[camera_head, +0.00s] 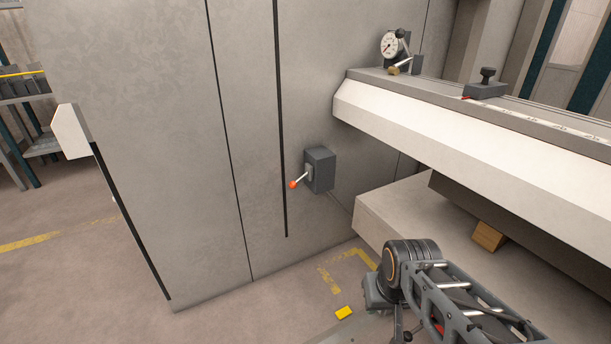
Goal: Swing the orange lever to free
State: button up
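The lever has an orange ball knob (293,184) on a short pale rod. It sticks out from a dark grey box (321,170) on the side of the large grey machine panel. The rod slants down and left from the box to the knob. I see no readable marking for the free position. My arm comes in at the lower right, below and to the right of the lever and apart from it. My gripper cannot be made out in this view.
A white-fronted beam (460,130) juts out at right, above a pale block (395,215). A dial gauge (389,46) and a dark knobbed clamp (486,84) sit on the beam. A wooden block (489,236) and a yellow piece (344,313) lie lower. Floor at left is open.

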aim_at(293, 185)
jog(key=u, duration=0.25)
jog(key=i, duration=0.75)
jog(key=u, duration=1)
jog(key=i, duration=0.4)
jog(key=u, duration=0.35)
